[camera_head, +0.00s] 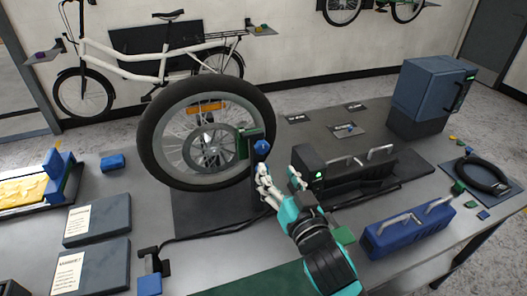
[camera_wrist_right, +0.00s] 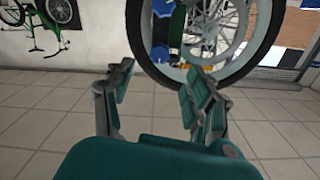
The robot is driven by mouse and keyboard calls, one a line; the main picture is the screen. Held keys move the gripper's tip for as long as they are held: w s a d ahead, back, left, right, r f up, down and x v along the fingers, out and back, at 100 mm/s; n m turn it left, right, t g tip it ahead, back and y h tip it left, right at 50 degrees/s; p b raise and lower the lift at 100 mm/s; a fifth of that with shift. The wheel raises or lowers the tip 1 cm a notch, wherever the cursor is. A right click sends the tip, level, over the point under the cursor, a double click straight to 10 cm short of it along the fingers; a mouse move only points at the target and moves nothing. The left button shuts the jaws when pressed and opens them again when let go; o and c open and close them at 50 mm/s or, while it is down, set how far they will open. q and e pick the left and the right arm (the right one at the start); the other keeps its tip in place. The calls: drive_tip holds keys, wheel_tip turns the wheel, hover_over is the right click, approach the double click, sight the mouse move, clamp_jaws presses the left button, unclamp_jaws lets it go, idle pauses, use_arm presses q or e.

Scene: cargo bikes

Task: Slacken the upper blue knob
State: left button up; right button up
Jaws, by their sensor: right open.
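The bike wheel (camera_head: 207,133) stands upright on the workbench, with a green block (camera_head: 243,146) at its right side. A blue knob (camera_head: 261,147) shows at the top of the dark post (camera_head: 259,172) beside it. My right gripper (camera_head: 264,174) is just below and in front of this knob; contact cannot be told. In the right wrist view my right gripper (camera_wrist_right: 157,82) has its fingers apart with nothing between the tips. Beyond them are the wheel (camera_wrist_right: 238,66) and blue parts (camera_wrist_right: 160,54); which one is the upper knob is unclear. My left gripper is not in view.
A black holder with grey handles (camera_head: 355,177) stands right of my right gripper. A blue toolbox (camera_head: 408,228) lies at the front right and a blue cabinet (camera_head: 432,96) at the back right. Two flat grey boxes (camera_head: 98,218) lie left. A dark cable (camera_head: 215,232) crosses the bench.

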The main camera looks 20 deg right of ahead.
sight(263, 149)
drive_tip(key=w, duration=0.2)
drive_tip(key=w+p, duration=0.1)
drive_tip(key=w, duration=0.1)
drive_tip(key=shift+r, duration=0.4)
drive_tip(key=w, duration=0.2)
drive_tip(key=w+p, duration=0.1)
drive_tip(key=w, duration=0.1)
drive_tip(key=shift+a+f, duration=0.1)
drive_tip(key=shift+f, duration=0.1)
drive_tip(key=shift+w, duration=0.6)
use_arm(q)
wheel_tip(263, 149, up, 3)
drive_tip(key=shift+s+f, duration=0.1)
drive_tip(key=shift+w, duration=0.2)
use_arm(e)
drive_tip(key=shift+c, duration=0.4)
drive_tip(key=c, duration=0.5)
clamp_jaws()
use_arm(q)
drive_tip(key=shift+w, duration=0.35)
